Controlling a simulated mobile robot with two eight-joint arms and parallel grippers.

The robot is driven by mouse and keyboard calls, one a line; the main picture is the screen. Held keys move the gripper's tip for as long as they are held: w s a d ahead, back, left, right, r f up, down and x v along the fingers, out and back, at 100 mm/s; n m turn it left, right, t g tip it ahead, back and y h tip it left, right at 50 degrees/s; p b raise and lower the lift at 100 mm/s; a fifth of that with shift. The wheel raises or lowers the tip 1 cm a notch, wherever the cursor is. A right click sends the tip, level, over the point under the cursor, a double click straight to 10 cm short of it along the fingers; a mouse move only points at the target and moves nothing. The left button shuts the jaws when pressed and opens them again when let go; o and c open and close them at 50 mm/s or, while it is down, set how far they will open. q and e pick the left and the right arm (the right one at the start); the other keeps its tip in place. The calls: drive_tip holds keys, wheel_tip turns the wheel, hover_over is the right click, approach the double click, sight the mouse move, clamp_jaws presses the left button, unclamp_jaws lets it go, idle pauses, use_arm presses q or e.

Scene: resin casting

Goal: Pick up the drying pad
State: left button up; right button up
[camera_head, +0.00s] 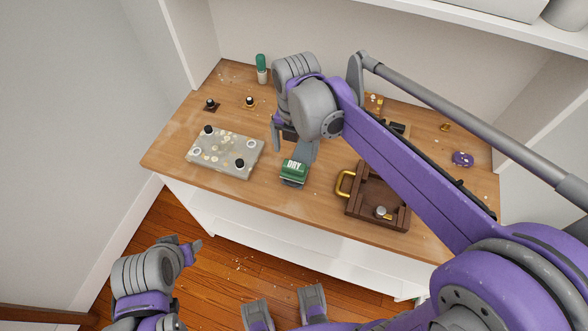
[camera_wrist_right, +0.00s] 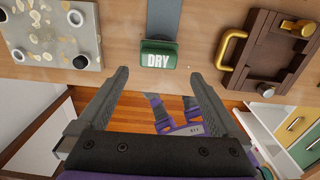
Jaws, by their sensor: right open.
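The drying pad is a small green block marked DRY (camera_head: 294,172) near the front edge of the wooden table. It also shows in the right wrist view (camera_wrist_right: 158,57), just beyond the gap between the fingertips, with a grey strip (camera_wrist_right: 161,18) directly behind it. My right gripper (camera_head: 291,140) is above the table just behind the pad; its open, empty fingers show in the wrist view (camera_wrist_right: 158,76). In the head view the wrist hides part of the fingers. My left gripper (camera_head: 190,247) is low at the left, over the floor; its opening is unclear.
A speckled grey slab (camera_head: 225,153) with black and white knobs lies left of the pad. A brown wooden tray (camera_head: 353,205) with a brass handle (camera_head: 344,184) stands close on its right. A green-topped bottle (camera_head: 261,69) stands behind. Shelf walls bound the table's back.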

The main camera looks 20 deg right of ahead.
sight(294, 165)
wheel_tip(294, 165, down, 9)
drive_tip(key=shift+a+r+b, duration=0.1)
drive_tip(key=shift+b, duration=0.2)
drive_tip(key=c, duration=1.2)
drive_tip(key=shift+o, duration=0.2)
wheel_tip(294, 165, up, 10)
drive_tip(key=shift+r+p, duration=0.1)
drive_tip(key=shift+p, duration=0.35)
